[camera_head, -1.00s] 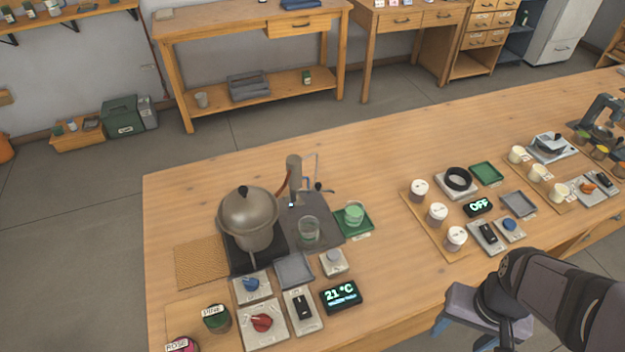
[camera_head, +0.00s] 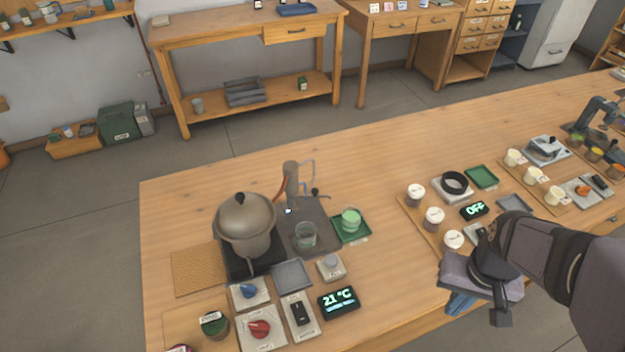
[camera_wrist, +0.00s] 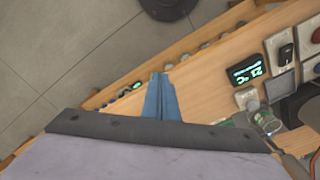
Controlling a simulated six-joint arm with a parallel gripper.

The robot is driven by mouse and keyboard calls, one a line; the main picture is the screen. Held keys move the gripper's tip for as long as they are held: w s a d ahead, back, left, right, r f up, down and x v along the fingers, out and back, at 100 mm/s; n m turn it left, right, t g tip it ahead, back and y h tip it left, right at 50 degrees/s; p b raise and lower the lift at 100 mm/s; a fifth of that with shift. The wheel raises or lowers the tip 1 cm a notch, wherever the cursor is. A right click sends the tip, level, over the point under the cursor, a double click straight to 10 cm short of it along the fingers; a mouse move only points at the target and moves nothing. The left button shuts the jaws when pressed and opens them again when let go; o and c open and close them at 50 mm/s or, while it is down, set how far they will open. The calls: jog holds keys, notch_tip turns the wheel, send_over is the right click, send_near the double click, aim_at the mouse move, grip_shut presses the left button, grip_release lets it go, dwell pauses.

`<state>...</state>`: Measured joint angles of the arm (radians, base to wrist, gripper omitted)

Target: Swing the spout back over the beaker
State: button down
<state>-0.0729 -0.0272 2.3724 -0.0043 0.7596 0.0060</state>
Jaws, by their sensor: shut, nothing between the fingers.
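The still has a grey upright condenser (camera_head: 291,182) behind the glass beaker (camera_head: 305,236). A small dark arm with a black knob (camera_head: 315,192) sticks out right of the condenser; it looks like the spout, but its outlet is too small to tell. The clear beaker stands on a dark plate, apart from the knob. A second beaker with green liquid (camera_head: 350,220) stands on a green tray (camera_head: 365,234). My gripper (camera_head: 460,303) is shut and empty near the table's front edge, well right of the still. Its blue fingers (camera_wrist: 161,98) are together in the wrist view.
The metal pot (camera_head: 245,222) stands left of the condenser. The temperature display (camera_head: 339,301), knobs and switch lie in front. A scale-like station with white cups (camera_head: 434,218) and an OFF display (camera_head: 474,210) is behind my gripper. Bare table lies between the stations.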

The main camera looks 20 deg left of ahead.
jog(key=w+a+r+n+t, duration=0.1)
jog(key=w+a+r+n, duration=0.15)
jog(key=w+a, duration=0.65)
jog(key=w+a+r+n+t, duration=0.1)
jog(key=w+a+r, duration=0.2)
jog(key=w+a, duration=0.6)
jog(key=w+a+r+n+y+p, duration=0.1)
jog(key=w+a, duration=0.1)
jog(key=a, duration=0.9)
jog(key=w+a+r+n+y, duration=0.1)
jog(key=w+a+n, duration=0.1)
jog(key=a, duration=0.8)
jog(key=shift+a+r+t+p, duration=0.3)
jog(key=shift+a+t+p, duration=0.05)
jog(key=shift+t+p, duration=0.05)
jog(key=shift+w, duration=0.1)
jog(key=shift+f, duration=0.15)
